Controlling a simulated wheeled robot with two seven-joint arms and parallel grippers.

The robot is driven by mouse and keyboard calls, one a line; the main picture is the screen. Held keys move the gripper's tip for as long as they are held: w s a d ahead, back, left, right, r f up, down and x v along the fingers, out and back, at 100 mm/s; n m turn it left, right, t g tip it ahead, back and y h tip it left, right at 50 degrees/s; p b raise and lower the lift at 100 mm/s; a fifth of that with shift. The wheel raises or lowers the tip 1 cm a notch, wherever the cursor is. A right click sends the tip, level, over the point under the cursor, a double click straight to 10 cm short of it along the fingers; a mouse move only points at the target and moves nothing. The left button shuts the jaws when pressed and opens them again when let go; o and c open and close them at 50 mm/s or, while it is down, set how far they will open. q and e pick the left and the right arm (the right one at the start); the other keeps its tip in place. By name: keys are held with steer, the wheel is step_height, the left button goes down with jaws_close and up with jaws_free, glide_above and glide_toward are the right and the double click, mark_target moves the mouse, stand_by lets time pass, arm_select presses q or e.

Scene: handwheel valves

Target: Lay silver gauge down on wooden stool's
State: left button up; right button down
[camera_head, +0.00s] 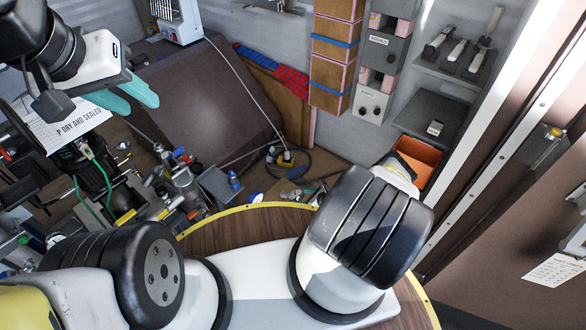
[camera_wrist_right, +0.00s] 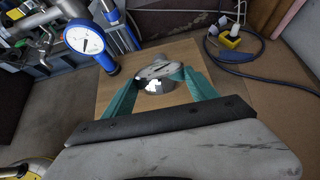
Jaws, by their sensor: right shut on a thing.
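In the right wrist view, my right gripper (camera_wrist_right: 160,78) is shut on the silver gauge (camera_wrist_right: 158,70), a shiny round piece between its two teal fingers. A light brown, flat wooden surface (camera_wrist_right: 108,86), seemingly the stool's top, lies below the gauge. I cannot tell whether the gauge touches it. In the head view, my right arm hides the right gripper, the gauge and this surface. My left gripper (camera_head: 138,100) is at the upper left of the head view, its teal fingers apart and empty, well away from the gauge.
An orange bin (camera_head: 418,158) and wall shelves stand right.

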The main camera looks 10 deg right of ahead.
steer(key=shift+s+a+f, duration=0.1)
steer(key=shift+s+f, duration=0.1)
steer(key=shift+f, duration=0.35)
steer(key=shift+s+f, duration=0.2)
steer(key=shift+f, duration=0.3)
steer(key=shift+c, duration=0.4)
jaws_free()
steer(key=shift+o, duration=0.4)
steer(key=shift+r, duration=3.6)
